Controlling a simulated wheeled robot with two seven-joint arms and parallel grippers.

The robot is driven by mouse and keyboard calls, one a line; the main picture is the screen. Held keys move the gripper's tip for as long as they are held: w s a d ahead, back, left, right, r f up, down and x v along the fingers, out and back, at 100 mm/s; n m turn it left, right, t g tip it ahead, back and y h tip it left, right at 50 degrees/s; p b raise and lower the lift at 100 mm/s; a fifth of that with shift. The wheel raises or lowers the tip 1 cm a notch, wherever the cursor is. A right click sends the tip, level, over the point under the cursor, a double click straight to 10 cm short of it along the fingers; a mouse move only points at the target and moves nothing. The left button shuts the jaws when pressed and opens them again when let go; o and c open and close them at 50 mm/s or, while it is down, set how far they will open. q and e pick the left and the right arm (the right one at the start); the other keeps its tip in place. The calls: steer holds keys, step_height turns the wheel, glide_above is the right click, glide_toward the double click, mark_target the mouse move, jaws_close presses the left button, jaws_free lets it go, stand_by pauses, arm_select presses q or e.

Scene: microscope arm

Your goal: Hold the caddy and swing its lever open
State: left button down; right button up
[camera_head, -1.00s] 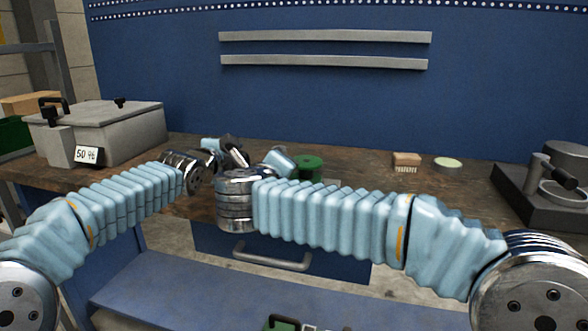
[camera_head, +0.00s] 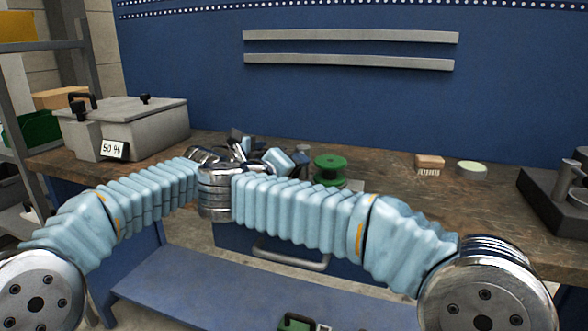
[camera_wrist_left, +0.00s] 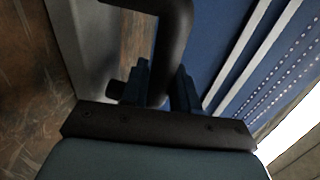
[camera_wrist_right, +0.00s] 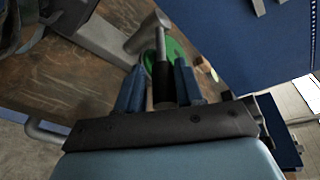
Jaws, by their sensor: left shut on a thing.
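In the left wrist view, the caddy shows as a black curved handle (camera_wrist_left: 172,45) above a grey body (camera_wrist_left: 82,42). My left gripper (camera_wrist_left: 162,82) is shut on this handle. In the right wrist view, the caddy's lever is a metal rod with a black grip (camera_wrist_right: 163,88), joined to a hub on a grey body (camera_wrist_right: 98,35). My right gripper (camera_wrist_right: 158,82) is open, with its two blue fingers on either side of the black grip and a gap visible. In the head view, my arms and wrists hide most of the caddy.
A green spool (camera_head: 330,168) stands just right of the hands on the wooden bench. A grey lidded box (camera_head: 140,125) is at the left. The blue wall is behind.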

steer(key=shift+o, duration=1)
steer(key=v, duration=1.2)
